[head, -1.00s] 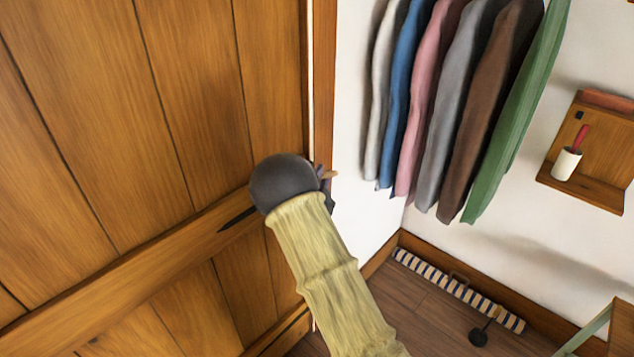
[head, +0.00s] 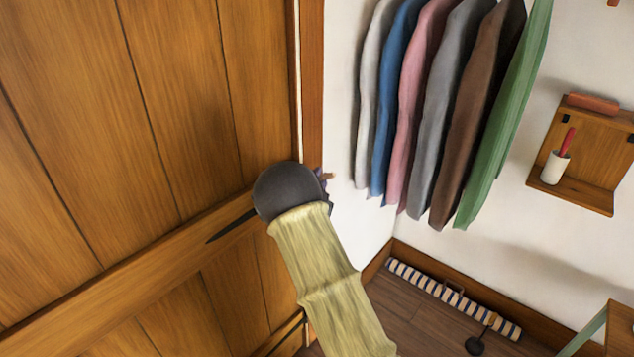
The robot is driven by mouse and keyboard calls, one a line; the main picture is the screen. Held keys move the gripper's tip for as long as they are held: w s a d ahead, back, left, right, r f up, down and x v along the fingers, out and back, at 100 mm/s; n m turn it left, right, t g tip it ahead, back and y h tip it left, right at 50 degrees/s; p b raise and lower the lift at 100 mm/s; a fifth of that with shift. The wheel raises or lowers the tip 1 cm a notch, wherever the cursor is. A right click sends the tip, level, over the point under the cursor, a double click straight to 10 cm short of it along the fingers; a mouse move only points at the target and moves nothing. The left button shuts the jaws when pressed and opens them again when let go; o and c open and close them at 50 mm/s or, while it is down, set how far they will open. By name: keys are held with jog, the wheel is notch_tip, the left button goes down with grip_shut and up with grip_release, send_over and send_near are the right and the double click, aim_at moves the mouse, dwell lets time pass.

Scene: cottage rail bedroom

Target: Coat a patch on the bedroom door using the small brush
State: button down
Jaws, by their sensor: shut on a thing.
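The wooden bedroom door (head: 180,100) of vertical planks fills the left of the view, with a slanting cross rail and a dark pointed metal strap. No coated patch shows on the part I see. My gripper (head: 323,182) is at the door's right edge, mostly hidden behind my dark round wrist. Only a little of its dark fingers shows. A small tan end, taken to be the small brush (head: 329,176), sticks out to the right of them. Its bristles are hidden, and I cannot tell whether it touches anything.
Clothes (head: 440,110) hang on the white wall to the right. A wooden wall shelf (head: 590,196) holds a white cup (head: 554,168) with a red handle in it. A striped roll (head: 430,284) and a dark round-ended object (head: 475,346) lie on the floor. A small table (head: 622,325) stands lower right.

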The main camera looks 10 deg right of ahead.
jog(key=shift+f+b, duration=0.1)
jog(key=shift+b, duration=0.5)
jog(key=shift+a, duration=0.15)
jog(key=s+a+b, duration=0.1)
jog(key=a+b, duration=0.1)
jog(key=shift+s+a, duration=0.35)
jog(key=shift+s, duration=0.05)
jog(key=shift+s+a+b, duration=0.95)
jog(key=shift+s+a, duration=0.1)
jog(key=shift+a, duration=0.15)
